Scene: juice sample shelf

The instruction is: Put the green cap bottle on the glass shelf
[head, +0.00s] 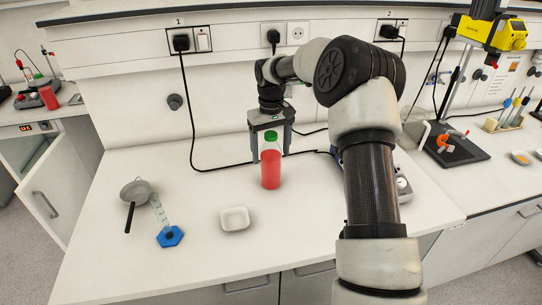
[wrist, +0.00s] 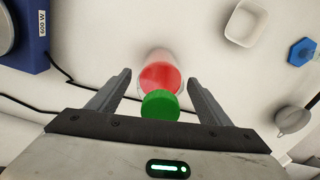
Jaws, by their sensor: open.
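The green cap bottle (head: 271,170) stands upright on the white bench, filled with red liquid. Its green cap also shows in the wrist view (wrist: 160,105), with the red body beyond it. My gripper (head: 270,152) points down at the bottle from the back. In the wrist view, my gripper (wrist: 158,80) is open, with one finger on each side of the bottle and visible gaps between. I cannot make out a glass shelf in either view.
A blue device (wrist: 25,40) shows in the wrist view. Black cables cross the bench behind. The bench front is mostly clear.

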